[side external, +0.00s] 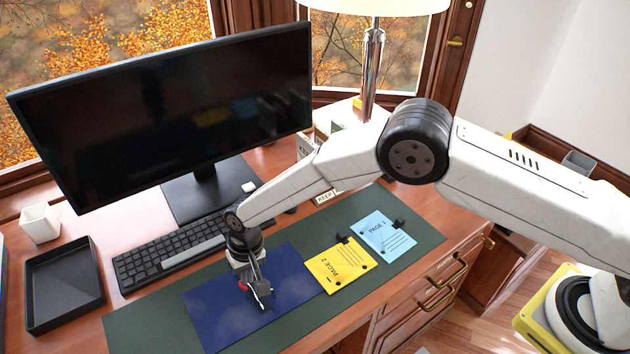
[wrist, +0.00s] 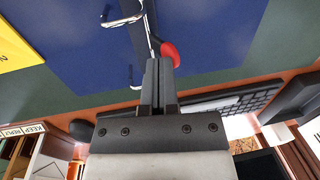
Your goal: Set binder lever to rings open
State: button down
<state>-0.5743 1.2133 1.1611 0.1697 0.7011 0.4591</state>
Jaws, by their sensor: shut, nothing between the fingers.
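The dark blue binder (side external: 215,309) lies open and flat on the green desk mat. In the wrist view its blue covers (wrist: 215,35) flank a dark spine strip with metal rings (wrist: 122,20); I cannot tell whether the rings are open or closed. In the side view my gripper (side external: 262,298) is low over the binder and hides part of the ring strip.
A keyboard (side external: 170,255), monitor (side external: 170,110) and lamp (side external: 372,70) stand behind. A black tray (side external: 62,285) and white cup (side external: 40,222) are left.

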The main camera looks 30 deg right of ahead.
jog(key=shift+a, duration=0.15)
jog(key=shift+a+f+h, duration=0.15)
jog(key=shift+a+h, duration=0.5)
jog(key=shift+h, duration=0.45)
jog(key=shift+a+f, duration=0.2)
jog(key=shift+a, duration=0.25)
jog(key=shift+a+f, duration=0.2)
jog(key=shift+a, duration=0.25)
jog(key=shift+a+f, duration=0.9)
jog(key=shift+d+r, duration=0.1)
jog(key=shift+d, duration=0.1)
jog(key=shift+d, duration=0.6)
